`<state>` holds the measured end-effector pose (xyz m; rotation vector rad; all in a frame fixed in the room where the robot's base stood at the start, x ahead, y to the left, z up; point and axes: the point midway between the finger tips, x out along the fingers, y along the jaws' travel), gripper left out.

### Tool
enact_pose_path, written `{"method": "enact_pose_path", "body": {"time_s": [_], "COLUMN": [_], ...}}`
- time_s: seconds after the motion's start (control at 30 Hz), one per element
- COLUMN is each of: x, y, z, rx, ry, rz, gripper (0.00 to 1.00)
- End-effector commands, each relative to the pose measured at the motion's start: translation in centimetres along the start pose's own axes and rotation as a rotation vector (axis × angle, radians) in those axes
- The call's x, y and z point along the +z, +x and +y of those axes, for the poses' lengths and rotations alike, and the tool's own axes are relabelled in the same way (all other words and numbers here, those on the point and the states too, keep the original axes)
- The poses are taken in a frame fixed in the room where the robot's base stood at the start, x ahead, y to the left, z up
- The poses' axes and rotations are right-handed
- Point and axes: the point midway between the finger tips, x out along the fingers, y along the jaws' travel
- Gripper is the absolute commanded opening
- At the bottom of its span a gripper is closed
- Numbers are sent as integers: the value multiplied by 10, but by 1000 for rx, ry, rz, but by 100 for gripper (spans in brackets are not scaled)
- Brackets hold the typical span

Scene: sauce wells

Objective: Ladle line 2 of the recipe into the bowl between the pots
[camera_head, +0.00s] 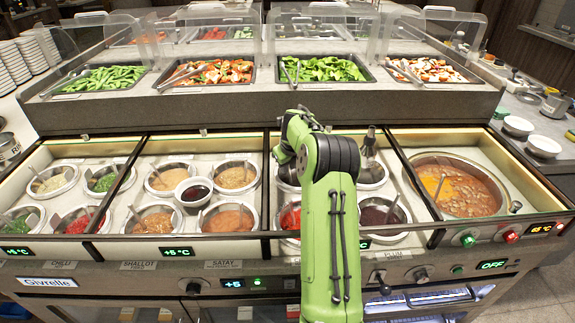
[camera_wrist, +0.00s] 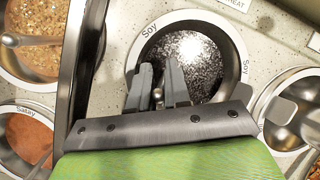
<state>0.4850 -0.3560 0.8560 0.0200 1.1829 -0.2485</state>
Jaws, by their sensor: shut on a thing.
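My gripper (camera_wrist: 160,82) is shut on a slim metal handle (camera_wrist: 157,98) in the wrist view, over the Soy pot (camera_wrist: 228,45). The pot holds dark, speckled, glossy liquid; the scoop end of the held utensil cannot be made out. In the head view my arm hides the gripper and most of the Soy pot. The small white bowl (camera_head: 182,199) stands between the pots of the second section from the left, with dark liquid in it. The Satay pot (camera_head: 228,235) is to its right and the Shallot pot (camera_head: 150,232) to its left. No readable recipe is in view.
Several other sauce pots with utensils surround it, including a plum-labelled dark pot (camera_head: 385,218). A large orange soup pot (camera_head: 455,190) is at right. Dark divider bars (camera_wrist: 85,45) separate the sections. Salad trays (camera_head: 320,69) and clear guards stand behind.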

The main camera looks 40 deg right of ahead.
Motion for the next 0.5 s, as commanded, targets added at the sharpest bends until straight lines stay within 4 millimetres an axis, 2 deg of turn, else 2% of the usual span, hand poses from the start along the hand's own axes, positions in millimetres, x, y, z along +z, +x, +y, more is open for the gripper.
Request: {"method": "enact_pose_path", "body": {"time_s": [0.3,0.33,0.5], "x": [-2,-2,-2], "y": [3,3,3], "z": [0,0,0], "rx": [0,0,0], "ry": [0,0,0], "rz": [1,1,1], "gripper": [0,22,47]}}
